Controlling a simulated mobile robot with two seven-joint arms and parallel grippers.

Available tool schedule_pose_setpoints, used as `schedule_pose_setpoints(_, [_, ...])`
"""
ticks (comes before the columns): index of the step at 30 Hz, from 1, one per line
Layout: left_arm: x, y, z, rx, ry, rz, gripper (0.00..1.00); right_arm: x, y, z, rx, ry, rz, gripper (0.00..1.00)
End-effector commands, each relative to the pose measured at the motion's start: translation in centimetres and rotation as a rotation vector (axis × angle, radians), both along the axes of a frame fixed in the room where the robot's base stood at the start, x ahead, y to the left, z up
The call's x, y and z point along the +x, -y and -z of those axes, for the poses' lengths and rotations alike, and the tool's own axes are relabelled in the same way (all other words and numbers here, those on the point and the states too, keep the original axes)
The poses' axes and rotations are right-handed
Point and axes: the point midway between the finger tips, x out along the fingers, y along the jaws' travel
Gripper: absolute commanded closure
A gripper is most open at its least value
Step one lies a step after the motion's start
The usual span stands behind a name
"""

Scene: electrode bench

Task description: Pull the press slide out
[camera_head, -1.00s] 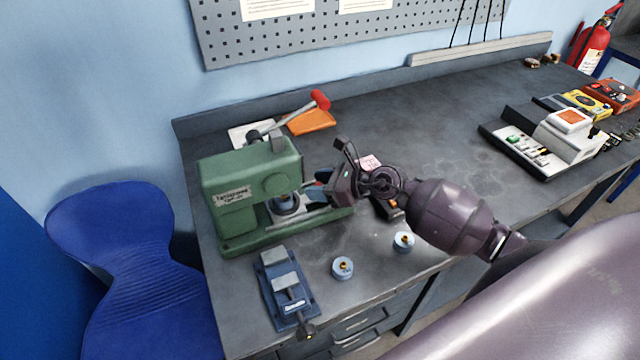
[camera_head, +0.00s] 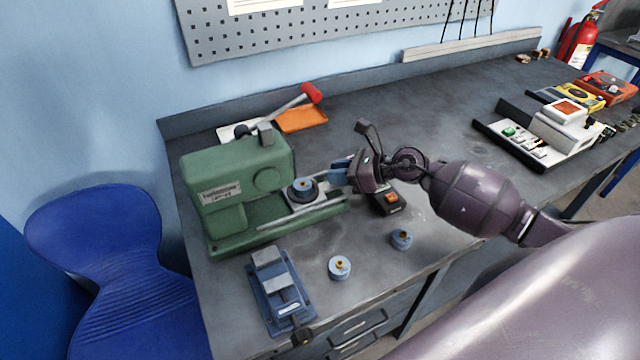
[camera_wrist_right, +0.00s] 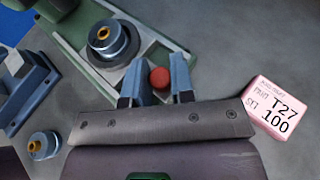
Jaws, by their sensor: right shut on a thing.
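The green press (camera_head: 235,180) stands at the left of the bench. Its grey slide (camera_head: 325,203) sticks out to the right of the press head, still on the green base rails. A blue-grey round die with an orange centre (camera_head: 302,188) sits on the slide; it also shows in the wrist view (camera_wrist_right: 108,42). My right gripper (camera_head: 340,173) is at the slide's outer end. In the right wrist view its blue fingers (camera_wrist_right: 158,80) are shut on the red knob (camera_wrist_right: 160,77) of the slide. My left gripper is not in view.

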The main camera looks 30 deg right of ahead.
Motion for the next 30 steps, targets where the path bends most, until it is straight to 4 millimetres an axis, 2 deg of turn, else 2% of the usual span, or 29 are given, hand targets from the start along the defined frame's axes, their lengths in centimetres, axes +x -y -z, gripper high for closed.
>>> schedule_pose_setpoints(1, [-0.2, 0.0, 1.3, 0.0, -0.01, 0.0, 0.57, -0.1, 1.0, 0.7, -0.003, -0.004, 0.002, 1.0])
schedule_pose_setpoints(7, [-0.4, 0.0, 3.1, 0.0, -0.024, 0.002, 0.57, -0.2, 3.4, 0.5, -0.001, -0.005, 0.001, 1.0])
schedule_pose_setpoints(20, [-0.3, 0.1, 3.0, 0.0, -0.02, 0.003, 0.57, -0.2, 4.2, 0.0, -0.003, 0.0, 0.003, 1.0])
schedule_pose_setpoints(21, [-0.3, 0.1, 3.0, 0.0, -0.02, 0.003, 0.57, -0.2, 4.3, 0.0, -0.003, 0.0, 0.003, 0.73])
schedule_pose_setpoints(24, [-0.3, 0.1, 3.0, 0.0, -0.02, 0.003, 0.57, -0.2, 4.2, 0.0, -0.003, 0.0, 0.002, 0.57])
schedule_pose_setpoints(25, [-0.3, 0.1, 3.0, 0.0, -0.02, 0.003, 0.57, -0.2, 4.2, 0.0, -0.002, 0.0, 0.003, 0.53])
schedule_pose_setpoints(30, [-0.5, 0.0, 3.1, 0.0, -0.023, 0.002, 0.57, -0.2, 4.1, 0.0, -0.001, 0.0, 0.001, 0.52])
